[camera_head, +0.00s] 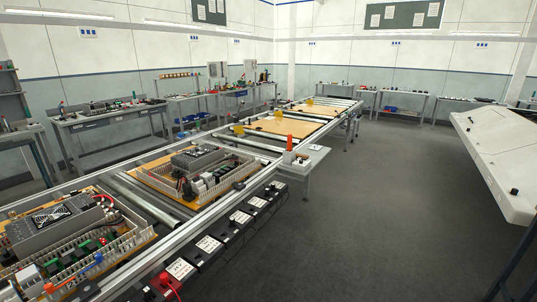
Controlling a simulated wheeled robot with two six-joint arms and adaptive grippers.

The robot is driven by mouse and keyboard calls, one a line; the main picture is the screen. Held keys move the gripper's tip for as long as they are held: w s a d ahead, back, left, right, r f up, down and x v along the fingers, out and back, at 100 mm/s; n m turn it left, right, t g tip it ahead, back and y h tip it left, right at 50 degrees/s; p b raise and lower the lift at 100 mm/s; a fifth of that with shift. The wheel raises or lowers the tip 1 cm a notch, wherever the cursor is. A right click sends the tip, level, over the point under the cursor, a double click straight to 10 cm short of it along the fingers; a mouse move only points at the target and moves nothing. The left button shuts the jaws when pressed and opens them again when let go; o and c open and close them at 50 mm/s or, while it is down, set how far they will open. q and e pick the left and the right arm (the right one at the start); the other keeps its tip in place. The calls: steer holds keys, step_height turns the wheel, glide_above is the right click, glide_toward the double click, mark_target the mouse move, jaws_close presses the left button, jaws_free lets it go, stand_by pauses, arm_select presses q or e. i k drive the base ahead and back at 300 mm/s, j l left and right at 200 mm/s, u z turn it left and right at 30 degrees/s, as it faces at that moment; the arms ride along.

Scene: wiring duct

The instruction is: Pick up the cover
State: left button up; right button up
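Neither of my grippers is in view. Slotted whitish wiring ducts (215,193) run along the edges of a wooden board on the conveyor line, around a grey power unit (197,156) and small wired parts. A nearer board at the lower left carries a larger grey unit with a fan (52,216), also bordered by slotted duct. I cannot make out a separate duct cover with certainty.
The conveyor (262,147) runs from the lower left to the back. Black boxes with white labels (208,244) line its near side. A small side table (303,160) holds an orange-topped item. A white slanted panel (503,150) stands at the right. The grey floor (385,210) between is clear.

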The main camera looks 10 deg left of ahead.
mark_target(176, 173)
steer(key=i+l+u, duration=0.15)
steer(key=i+u, duration=0.15)
steer(key=u, duration=0.15)
steer(key=i+l+u, duration=0.25)
steer(key=u, duration=0.25)
steer(key=i+l+u, duration=0.3)
steer(key=u, duration=0.15)
steer(key=i+l+u, duration=0.15)
steer(key=l+u, duration=0.3)
steer(key=i+l+u, duration=0.1)
steer(key=l+u, duration=0.4)
